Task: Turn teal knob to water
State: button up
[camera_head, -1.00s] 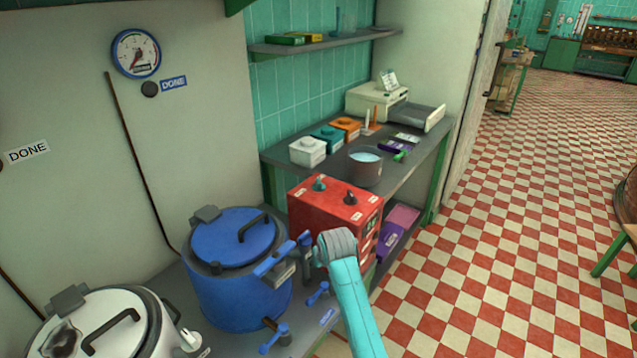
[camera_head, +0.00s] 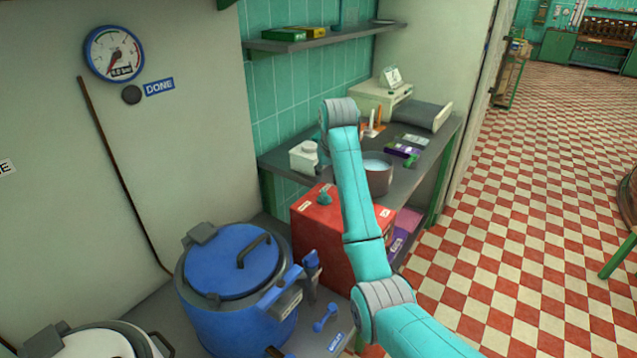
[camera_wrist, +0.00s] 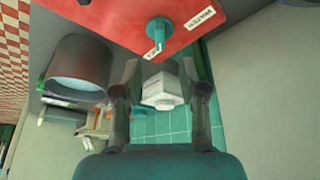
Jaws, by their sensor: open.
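The teal knob (camera_head: 325,198) stands on top of the red box (camera_head: 312,228), just left of my forearm. In the wrist view the teal knob (camera_wrist: 159,31) shows near the top, on the red box's face, with a "WATER" label (camera_wrist: 201,16) to its right and a second small label below it. My gripper (camera_wrist: 160,76) is open and empty. The knob lies past the fingertips, apart from them. In the head view my arm hides most of the gripper and the right part of the box top, including the black knob.
A blue kettle (camera_head: 235,267) stands left of the box, a white one (camera_head: 85,343) at the lower left. Behind the box, the bench holds a white canister (camera_head: 303,157) and a pot (camera_head: 377,172). A shelf (camera_head: 325,39) hangs above. Checkered floor lies open to the right.

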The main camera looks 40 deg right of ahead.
aim_at(324, 193)
jog(key=x, duration=1)
jog(key=shift+w+d+f, duration=0.2)
jog(key=shift+w, duration=0.25)
grip_shut()
